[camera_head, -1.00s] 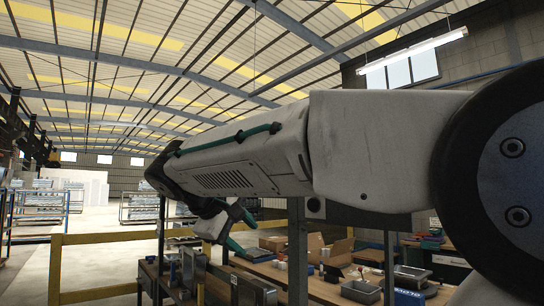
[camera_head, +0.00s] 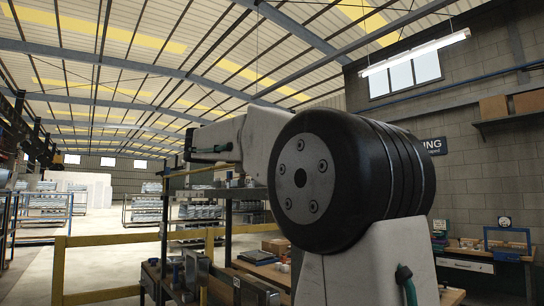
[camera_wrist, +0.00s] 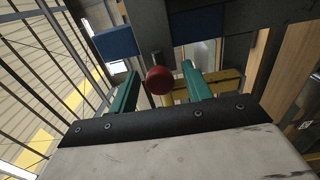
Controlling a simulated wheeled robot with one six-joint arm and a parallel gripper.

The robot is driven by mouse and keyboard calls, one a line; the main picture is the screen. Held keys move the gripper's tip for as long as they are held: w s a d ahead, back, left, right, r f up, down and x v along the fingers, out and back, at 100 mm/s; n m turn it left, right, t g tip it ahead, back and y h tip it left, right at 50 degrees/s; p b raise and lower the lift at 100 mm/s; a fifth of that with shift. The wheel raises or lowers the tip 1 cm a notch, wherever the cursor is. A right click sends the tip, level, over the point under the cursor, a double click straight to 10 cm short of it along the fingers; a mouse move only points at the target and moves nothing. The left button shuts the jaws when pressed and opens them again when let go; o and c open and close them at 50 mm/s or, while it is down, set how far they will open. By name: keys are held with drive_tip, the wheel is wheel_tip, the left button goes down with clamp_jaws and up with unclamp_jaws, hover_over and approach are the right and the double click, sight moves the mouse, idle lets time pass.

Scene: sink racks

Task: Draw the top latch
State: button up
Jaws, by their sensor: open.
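A round red knob (camera_wrist: 159,80) sits on the end of a short metal stem in the wrist view. The stem comes out of a grey metal upright (camera_wrist: 149,25). This knob looks like the latch handle, but whether it is the top one cannot be told. My gripper (camera_wrist: 160,70) has two teal fingers, spread apart, one on each side of the knob. I see a gap between the knob and each finger. Nothing is held.
A blue bar (camera_wrist: 117,43) crosses at the upright. A yellow rail (camera_wrist: 228,80) lies behind the fingers. In the head view, a yellow barrier (camera_head: 100,240) stands at the left, a workbench (camera_head: 268,271) behind my arm, and another bench (camera_head: 470,264) at the right.

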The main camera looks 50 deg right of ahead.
drive_tip(key=shift+d, duration=0.2)
clamp_jaws()
drive_tip(key=shift+s+a, duration=0.25)
drive_tip(key=shift+s, duration=0.7)
drive_tip(key=shift+s+a, duration=0.2)
drive_tip(key=shift+s, duration=0.75)
unclamp_jaws()
drive_tip(key=v, duration=0.8)
